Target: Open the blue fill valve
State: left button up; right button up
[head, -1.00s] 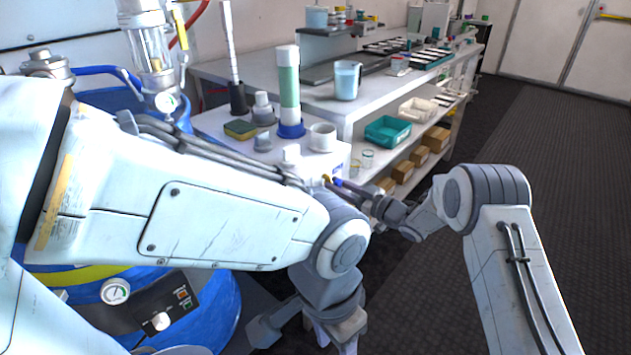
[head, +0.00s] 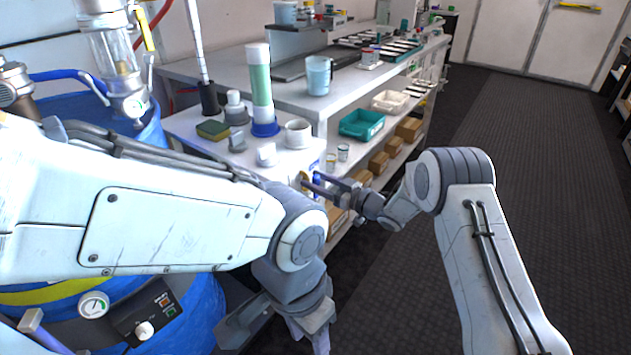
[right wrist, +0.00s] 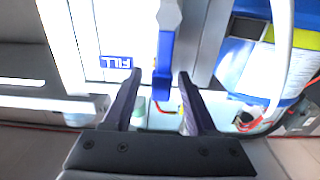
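The blue fill valve's lever (right wrist: 163,70) hangs from a pale round pivot in the right wrist view, beside an upside-down FILL label (right wrist: 116,62). My right gripper (right wrist: 159,75) is open, with one dark finger on each side of the lever and visible gaps to it. In the head view my right gripper (head: 309,183) is at the side of the white cabinet below the bench top, and the lever is mostly hidden by the fingers. My left gripper (head: 277,330) hangs low at the bottom of the head view, its fingers apart and empty.
A teal bin (head: 361,124) and boxes sit on the shelf below. Blue drums (head: 190,320) stand at left. The floor at right is clear.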

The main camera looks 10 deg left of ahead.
jog(key=v, duration=1)
jog(key=shift+d+p, duration=0.25)
jog(key=shift+p, duration=0.1)
jog(key=s+a+r+m+t+h, duration=0.1)
jog(key=s+a+r+m+h, duration=0.2)
jog(key=r+h, duration=0.5)
jog(key=s+d+m+g+h, duration=0.1)
jog(key=s+d+g+h, duration=0.15)
jog(key=s, duration=0.95)
jog(key=s+d+f+g+h, duration=0.1)
jog(key=s+d+g+h, duration=0.2)
jog(key=s, duration=0.9)
jog(key=s+d+m+g+h, duration=0.1)
jog(key=s+d+g+h, duration=0.2)
jog(key=s, duration=1)
notch_tip(320, 180, up, 19)
jog(key=y+p, duration=0.1)
jog(key=p, duration=1.7)
jog(key=shift+w+f+g+p, duration=0.2)
jog(key=shift+w+g+p, duration=0.05)
jog(key=shift+g+p, duration=0.1)
